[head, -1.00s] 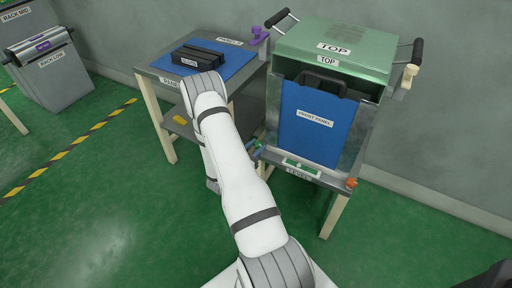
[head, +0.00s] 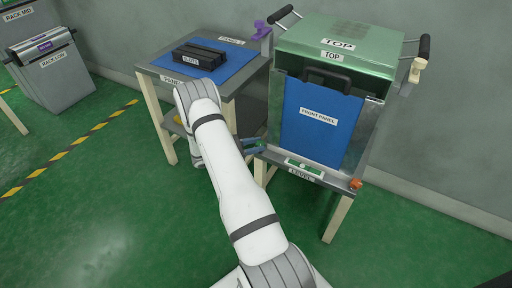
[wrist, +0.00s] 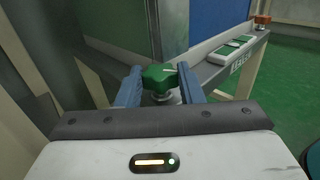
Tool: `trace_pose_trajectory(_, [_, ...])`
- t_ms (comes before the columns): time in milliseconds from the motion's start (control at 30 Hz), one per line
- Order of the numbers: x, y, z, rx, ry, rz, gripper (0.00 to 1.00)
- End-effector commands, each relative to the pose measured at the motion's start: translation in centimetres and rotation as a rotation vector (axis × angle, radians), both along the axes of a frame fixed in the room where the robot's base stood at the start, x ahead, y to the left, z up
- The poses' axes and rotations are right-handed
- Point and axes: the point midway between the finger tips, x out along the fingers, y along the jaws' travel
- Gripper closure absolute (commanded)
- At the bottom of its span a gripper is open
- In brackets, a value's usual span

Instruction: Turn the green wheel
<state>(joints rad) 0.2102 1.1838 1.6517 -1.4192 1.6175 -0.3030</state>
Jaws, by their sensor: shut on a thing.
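The green wheel (wrist: 160,76) is a small knob with a white mark, on a metal stem at the near corner of the machine's stand in the wrist view. My gripper (wrist: 160,84) has its two blue fingers on either side of the wheel, shut on it. The wheel itself is hidden or too small to make out there.
The machine with a blue front panel (head: 318,128) and green top (head: 345,40) stands right of my arm. A level plate (head: 304,168) and orange knob (head: 355,184) sit on its front ledge (head: 325,178). A side table (head: 150,68) holding black slots (head: 198,57) stands close on the left.

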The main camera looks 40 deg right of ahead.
Motion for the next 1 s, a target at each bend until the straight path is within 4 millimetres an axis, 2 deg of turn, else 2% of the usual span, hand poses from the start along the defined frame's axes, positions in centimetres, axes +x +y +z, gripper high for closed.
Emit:
trace_pose_trajectory(600, [0.26,-0.11,0.14,-0.003,-0.002,-0.046,0.89])
trace_pose_trajectory(633, [0.26,-0.11,0.14,-0.003,-0.002,-0.046,0.65])
trace_pose_trajectory(867, [0.18,-0.09,0.09,-0.002,-0.001,-0.047,0.46])
trace_pose_trajectory(1000, [0.14,-0.09,0.06,-0.001,-0.001,-0.048,0.44])
